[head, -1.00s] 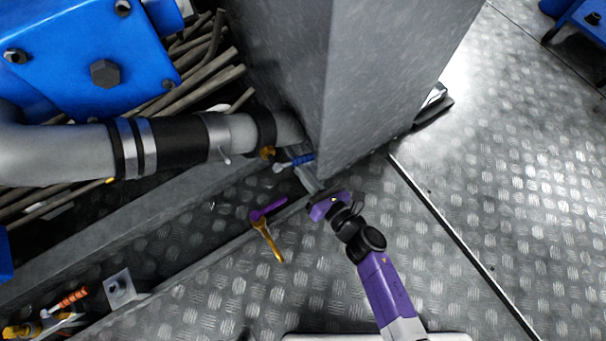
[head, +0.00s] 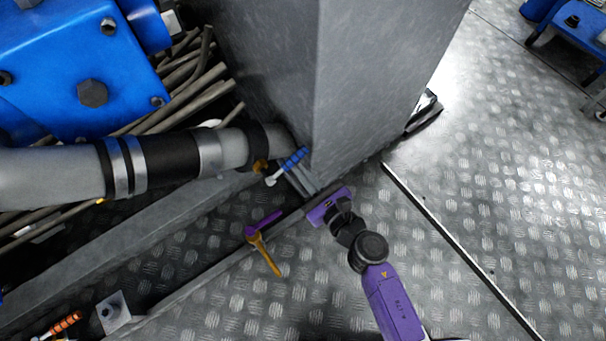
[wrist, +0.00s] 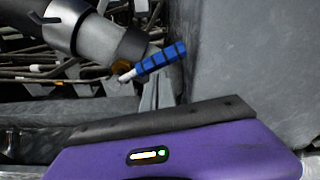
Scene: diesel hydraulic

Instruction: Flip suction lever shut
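A lever with a blue ribbed handle (head: 294,159) sits by the end of the thick grey pipe (head: 232,147), at the foot of a grey cabinet. It also shows in the wrist view (wrist: 160,59), slanting up to the right, with a pale metal stem. Which lever is the suction lever is not marked. My purple gripper (head: 328,205) is just below and right of the blue handle in the head view, with a visible gap.
A purple lever (head: 262,222) with a brass stem stands left of my gripper. An orange-handled lever (head: 66,324) is at lower left. The grey cabinet (head: 368,85) rises close beside my gripper. Open tread-plate floor (head: 460,210) lies to the right.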

